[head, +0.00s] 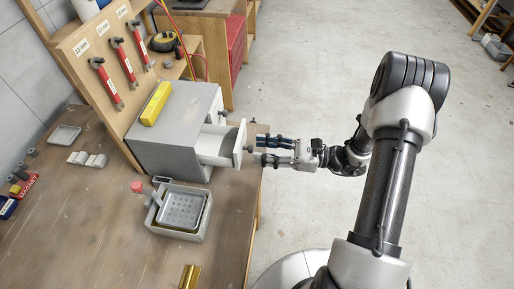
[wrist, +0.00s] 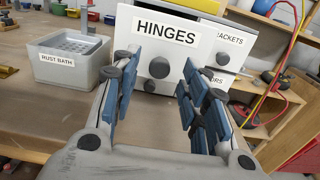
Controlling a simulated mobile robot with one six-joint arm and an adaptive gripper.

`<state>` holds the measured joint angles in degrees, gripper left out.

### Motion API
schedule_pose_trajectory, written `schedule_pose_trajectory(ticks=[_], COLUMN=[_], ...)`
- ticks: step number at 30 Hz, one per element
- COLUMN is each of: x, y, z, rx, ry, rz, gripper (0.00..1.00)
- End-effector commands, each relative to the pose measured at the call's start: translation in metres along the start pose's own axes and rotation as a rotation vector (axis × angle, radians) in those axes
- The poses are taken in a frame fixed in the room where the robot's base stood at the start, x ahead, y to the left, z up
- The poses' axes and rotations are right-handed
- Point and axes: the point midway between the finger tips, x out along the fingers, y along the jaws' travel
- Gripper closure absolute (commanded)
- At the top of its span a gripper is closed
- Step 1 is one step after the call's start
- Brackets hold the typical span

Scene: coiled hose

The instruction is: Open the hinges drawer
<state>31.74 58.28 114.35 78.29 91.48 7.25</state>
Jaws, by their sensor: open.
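The hinges drawer (wrist: 165,30) faces me in the wrist view, with its label above a dark round knob (wrist: 159,68). In the head view, a drawer of the grey cabinet (head: 175,135) stands part-way out, its white front (head: 239,145) well clear of the cabinet. In the wrist view, the hinges front stands nearer than the brackets front (wrist: 224,45). My gripper (head: 259,150) is open just in front of the pulled-out drawer. In the wrist view, its blue-padded fingers (wrist: 158,75) stand either side of the knob; I cannot tell whether they touch it.
The rust bath bin (head: 180,210) stands on the bench near the cabinet. A yellow box (head: 155,103) lies on the cabinet top. Red-handled tools (head: 110,84) hang on the wooden rack behind. The floor (head: 310,70) right of the bench is open.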

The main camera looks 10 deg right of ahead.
Motion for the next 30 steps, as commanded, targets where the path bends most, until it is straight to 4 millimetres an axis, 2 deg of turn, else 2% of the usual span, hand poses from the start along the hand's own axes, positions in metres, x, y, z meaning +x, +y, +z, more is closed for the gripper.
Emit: schedule_pose_trajectory(ticks=[1, 6, 12, 18, 30], x=[-0.012, -0.050, -0.083, -0.095, -0.096], y=[-0.001, -0.001, -0.001, 0.000, 0.000], z=[0.000, 0.000, 0.000, 0.000, 0.000], rx=[-0.001, -0.002, -0.002, 0.000, 0.000], ry=[0.000, 0.000, -0.001, 0.000, 0.000], rz=[-0.006, -0.006, -0.003, 0.000, 0.000], gripper=[0.59, 0.59, 0.59, 0.59, 0.59])
